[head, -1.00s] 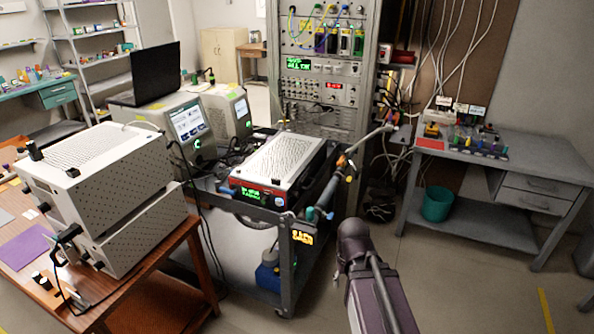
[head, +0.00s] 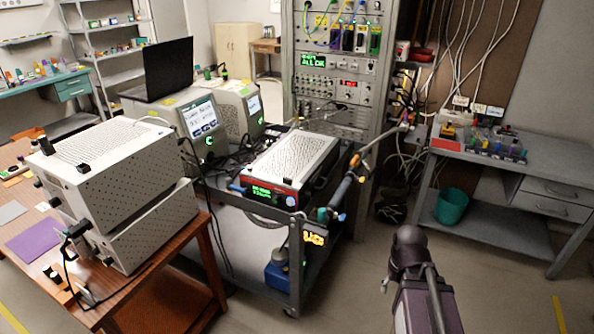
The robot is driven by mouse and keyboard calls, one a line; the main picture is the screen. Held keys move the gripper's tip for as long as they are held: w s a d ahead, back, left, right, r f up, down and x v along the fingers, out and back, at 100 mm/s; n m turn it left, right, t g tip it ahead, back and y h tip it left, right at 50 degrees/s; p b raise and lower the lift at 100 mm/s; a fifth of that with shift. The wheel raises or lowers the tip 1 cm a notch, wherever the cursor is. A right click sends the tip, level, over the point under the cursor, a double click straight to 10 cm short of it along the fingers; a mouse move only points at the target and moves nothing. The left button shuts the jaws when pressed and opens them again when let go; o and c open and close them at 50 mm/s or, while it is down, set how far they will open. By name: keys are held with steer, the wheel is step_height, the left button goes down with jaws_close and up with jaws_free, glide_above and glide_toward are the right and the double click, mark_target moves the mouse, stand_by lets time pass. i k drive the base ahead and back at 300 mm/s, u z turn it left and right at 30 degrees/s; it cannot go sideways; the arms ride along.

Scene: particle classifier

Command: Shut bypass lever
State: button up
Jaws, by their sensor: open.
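The bypass lever cannot be singled out for sure at this distance. A pipe run with an orange section (head: 343,188) and teal-blue fittings (head: 326,214) is on the right side of the cart. A small blue handle-like part (head: 342,217) shows beside the lower fittings; its set is too small to read. My dark arm (head: 425,305) stands in the lower right, apart from the cart, with floor between them. My gripper cannot be made out; the arm's end is hidden behind its own links.
The grey cart (head: 292,262) carries a red-fronted instrument (head: 262,192). An equipment rack (head: 335,90) stands behind it. A grey bench (head: 500,160) with a teal bin (head: 451,206) below is at right. A wooden table (head: 175,262) is at left.

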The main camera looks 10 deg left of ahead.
mark_target(233, 187)
steer(key=z, duration=0.05)
steer(key=k, duration=1.35)
steer(key=u, duration=0.45)
steer(key=i, duration=1)
